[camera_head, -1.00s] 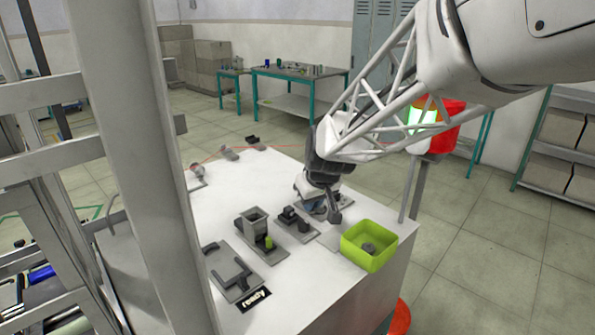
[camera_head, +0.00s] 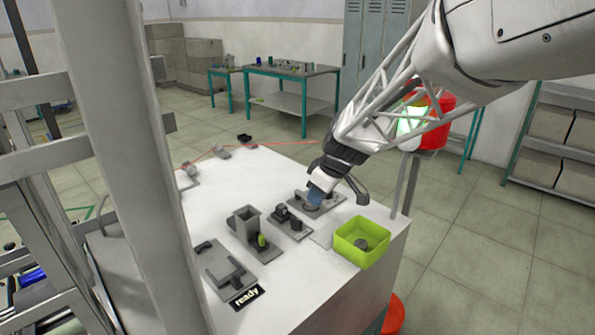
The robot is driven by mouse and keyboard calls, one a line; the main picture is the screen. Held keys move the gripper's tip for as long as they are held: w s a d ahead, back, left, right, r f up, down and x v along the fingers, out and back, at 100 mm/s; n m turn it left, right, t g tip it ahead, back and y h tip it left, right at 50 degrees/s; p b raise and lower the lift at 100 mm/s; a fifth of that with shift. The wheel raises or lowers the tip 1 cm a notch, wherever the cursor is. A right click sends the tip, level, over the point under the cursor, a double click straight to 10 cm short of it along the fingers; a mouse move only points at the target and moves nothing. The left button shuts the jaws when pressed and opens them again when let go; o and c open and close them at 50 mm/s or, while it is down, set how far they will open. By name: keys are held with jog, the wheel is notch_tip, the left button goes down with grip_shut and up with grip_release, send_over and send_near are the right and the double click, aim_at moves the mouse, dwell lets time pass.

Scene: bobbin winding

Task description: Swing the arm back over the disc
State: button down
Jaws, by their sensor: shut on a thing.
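My gripper (camera_head: 315,197) reaches down to a grey base plate (camera_head: 332,208) near the far right side of the white table. A round grey disc (camera_head: 308,206) shows partly beside and below the fingertips. The small arm of this fixture is hidden behind my fingers, so its exact angle cannot be told. A dark, bent piece (camera_head: 356,190) sticks out at the right of my wrist.
A green bin (camera_head: 361,243) with a grey piece inside stands at the right table edge. Nearer are a small fixture (camera_head: 290,222), a grey hopper (camera_head: 244,222) and a plate with a handle (camera_head: 225,268) beside a "ready" sign (camera_head: 247,297).

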jog(key=shift+w+d+n, duration=0.15)
jog(key=shift+d+n, duration=0.05)
jog(key=shift+n, duration=0.1)
dwell(0.4)
jog(key=c, duration=1.1)
grip_release()
jog(key=shift+r, duration=0.15)
jog(key=shift+v, duration=3.8)
jog(key=s+d+f+m+h, duration=0.1)
jog(key=s+m, duration=0.3)
jog(key=s, duration=0.6)
jog(key=s+d+f+m+h, duration=0.1)
jog(key=s+d+m, duration=0.2)
jog(key=s, duration=0.7)
jog(key=s+d+f+m+h, duration=0.1)
jog(key=s+m, duration=0.3)
jog(key=s, duration=0.6)
jog(key=shift+s+d+f+m+h, duration=0.1)
jog(key=shift+d+f+m+h, duration=0.2)
jog(key=shift+d+m+h, duration=0.15)
